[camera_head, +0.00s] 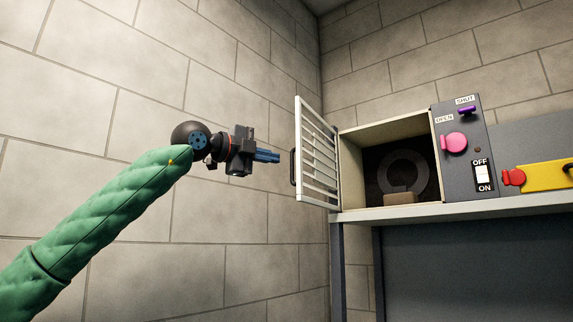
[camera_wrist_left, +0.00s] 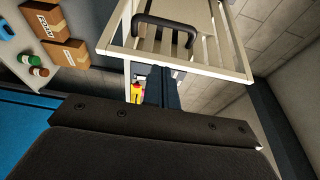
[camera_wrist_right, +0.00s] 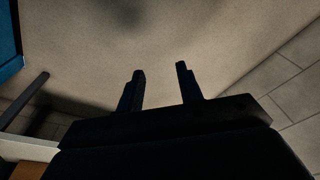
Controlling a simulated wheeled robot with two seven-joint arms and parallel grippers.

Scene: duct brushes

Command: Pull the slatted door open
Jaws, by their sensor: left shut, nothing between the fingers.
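The slatted door (camera_head: 316,157) is white and stands swung open at the left side of a box (camera_head: 386,128) on the bench. Its dark handle (camera_head: 292,167) is on the door's left edge. The door and handle (camera_wrist_left: 165,28) also show in the left wrist view. My left gripper (camera_head: 278,156) is shut and empty, just left of the handle and apart from it in the head view. In the left wrist view its fingers (camera_wrist_left: 160,88) are together, below the handle in the picture. My right gripper (camera_wrist_right: 160,75) is open and empty, seen only in the right wrist view.
Inside the open box are a dark ring (camera_head: 403,168) and a tan block (camera_head: 400,198). Right of it is a grey panel (camera_head: 470,140) with a pink knob (camera_head: 454,142), a purple lever (camera_head: 467,110) and a switch (camera_head: 483,175). A yellow-and-red thing (camera_head: 545,176) lies further right.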

